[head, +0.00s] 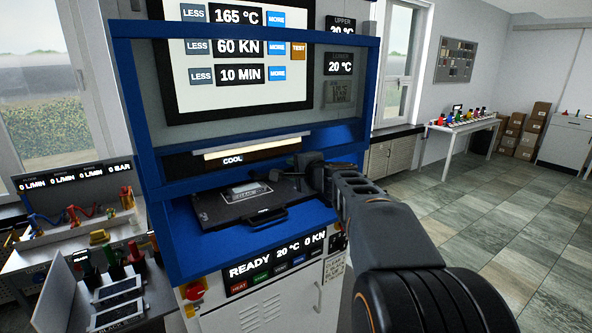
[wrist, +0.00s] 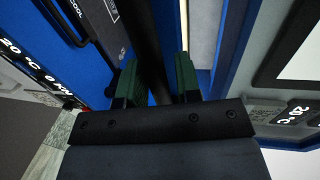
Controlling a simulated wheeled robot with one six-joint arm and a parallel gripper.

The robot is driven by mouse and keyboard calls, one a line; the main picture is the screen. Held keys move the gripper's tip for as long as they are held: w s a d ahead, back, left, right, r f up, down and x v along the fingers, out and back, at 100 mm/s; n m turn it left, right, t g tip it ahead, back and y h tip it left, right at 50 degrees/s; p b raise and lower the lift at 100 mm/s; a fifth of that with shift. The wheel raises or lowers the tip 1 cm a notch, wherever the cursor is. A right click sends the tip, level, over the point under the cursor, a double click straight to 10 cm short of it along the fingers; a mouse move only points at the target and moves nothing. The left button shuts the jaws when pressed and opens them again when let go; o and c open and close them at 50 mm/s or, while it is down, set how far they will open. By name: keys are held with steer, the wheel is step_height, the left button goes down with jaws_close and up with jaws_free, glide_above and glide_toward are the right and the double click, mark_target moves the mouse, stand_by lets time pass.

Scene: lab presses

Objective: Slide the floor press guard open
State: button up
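The floor press (head: 345,135) is a tall blue machine. Its guard (head: 180,187) appears as a blue frame across the press front, with a lower rail above the bed. I cannot tell how far it stands open. My gripper (head: 290,170) is in front of the press opening at the guard's lower rail. In the wrist view my gripper's green fingers (wrist: 157,82) stand apart on either side of a dark round bar (wrist: 148,45), probably the guard's handle. A gap shows beside the bar; contact is not clear. In the head view my gripper hides most of the bar.
A black tray (head: 228,213) with a handle lies on the press bed below my gripper. The control panel (head: 275,262) reads READY, 20 °C, 0 KN. A cluttered bench (head: 50,255) stands close on the left. The tiled floor (head: 490,215) on the right is clear.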

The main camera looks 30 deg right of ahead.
steer(key=shift+o, duration=0.9)
steer(key=shift+s+f, duration=0.1)
steer(key=b+v, duration=0.4)
steer(key=v, duration=0.9)
steer(key=shift+s+r, duration=0.2)
steer(key=shift+s, duration=0.1)
